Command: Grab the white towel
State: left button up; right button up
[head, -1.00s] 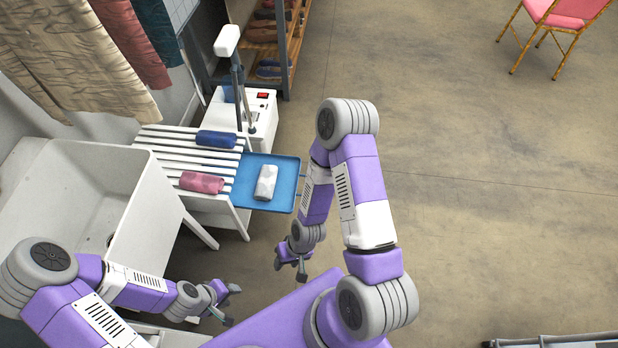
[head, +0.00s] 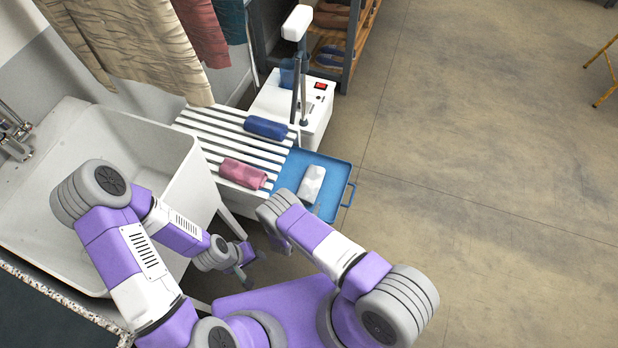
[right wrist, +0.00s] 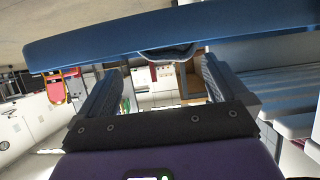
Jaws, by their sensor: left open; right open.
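The white towel (head: 311,184), a pale roll with faint grey patches, lies on the blue tray (head: 333,167) in the head view. My left gripper (head: 246,268) is open and empty, low in front of the slatted rack and left of the tray. My right gripper (right wrist: 160,88) is open and empty in the right wrist view. The tray's blue edge (right wrist: 110,45) crosses the top of that view, with a looped part, likely a handle (right wrist: 168,53), beyond and between the fingers. In the head view my right forearm hides most of that gripper. The towel is not visible in the wrist view.
A pink rolled towel (head: 244,174) and a dark blue one (head: 266,127) lie on the white slatted rack (head: 215,135). A white sink (head: 150,125) stands left, under hanging garments (head: 130,45). A white box (head: 290,100) stands behind the rack.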

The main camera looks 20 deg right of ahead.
aim_at(308, 190)
jog(key=shift+w, duration=0.25)
jog(key=shift+w+d+f+t+b, duration=0.15)
jog(key=shift+w+d+f+b, duration=0.1)
jog(key=shift+w, duration=0.2)
jog(key=shift+w+d+f+t+b, duration=0.1)
jog(key=shift+w+f+t+b, duration=0.1)
jog(key=shift+w, duration=0.2)
jog(key=b+x, duration=0.2)
jog(key=x, duration=0.3)
jog(key=shift+w, duration=0.1)
jog(key=shift+w+d, duration=0.1)
jog(key=shift+w, duration=0.15)
pick_arm(q)
jog(key=f, duration=0.3)
jog(key=shift+w+f, duration=0.15)
jog(key=shift+w, duration=0.2)
pick_arm(e)
jog(key=shift+c, duration=0.5)
jog(key=c, duration=0.7)
